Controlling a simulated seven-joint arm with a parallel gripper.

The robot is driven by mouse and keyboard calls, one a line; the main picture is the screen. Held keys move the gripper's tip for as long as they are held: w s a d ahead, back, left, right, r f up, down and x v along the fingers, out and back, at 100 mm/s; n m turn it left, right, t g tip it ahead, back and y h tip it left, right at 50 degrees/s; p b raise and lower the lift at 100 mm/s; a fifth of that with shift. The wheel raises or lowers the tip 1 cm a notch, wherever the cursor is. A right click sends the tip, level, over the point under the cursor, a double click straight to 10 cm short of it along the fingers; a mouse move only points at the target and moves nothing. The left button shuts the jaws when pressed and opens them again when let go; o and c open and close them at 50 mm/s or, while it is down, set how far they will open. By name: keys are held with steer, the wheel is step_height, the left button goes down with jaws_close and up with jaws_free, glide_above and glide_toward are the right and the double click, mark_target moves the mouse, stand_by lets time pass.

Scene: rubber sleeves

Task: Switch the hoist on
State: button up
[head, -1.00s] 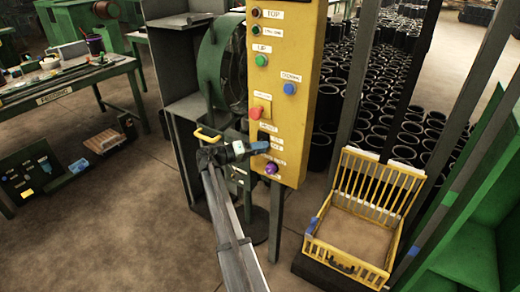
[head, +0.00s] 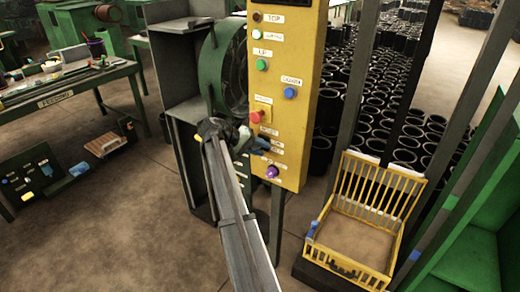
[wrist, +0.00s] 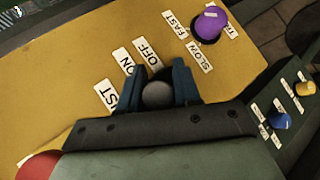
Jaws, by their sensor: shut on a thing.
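The yellow control panel (head: 296,80) stands upright in the middle of the head view. Its hoist switch shows in the wrist view as a grey round knob (wrist: 158,95) below the ON label (wrist: 124,60) and OFF label (wrist: 147,53). My gripper (wrist: 158,88) has its blue fingers shut on this knob, one on each side. In the head view my gripper (head: 257,143) reaches the panel's lower left, and hides the switch there. I cannot tell which label the switch points to.
A red button (head: 257,116) sits just above my gripper and a purple knob (head: 271,171) just below it. Green UP (head: 262,65) and blue DOWN (head: 290,93) buttons are higher. A yellow basket (head: 355,220) stands at right.

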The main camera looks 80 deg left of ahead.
stand_by(0.4)
steer(key=o, duration=0.7)
steer(key=shift+s+r, duration=0.1)
steer(key=v, duration=1.3)
steer(key=shift+s+r, duration=0.2)
steer(key=shift+r, duration=0.1)
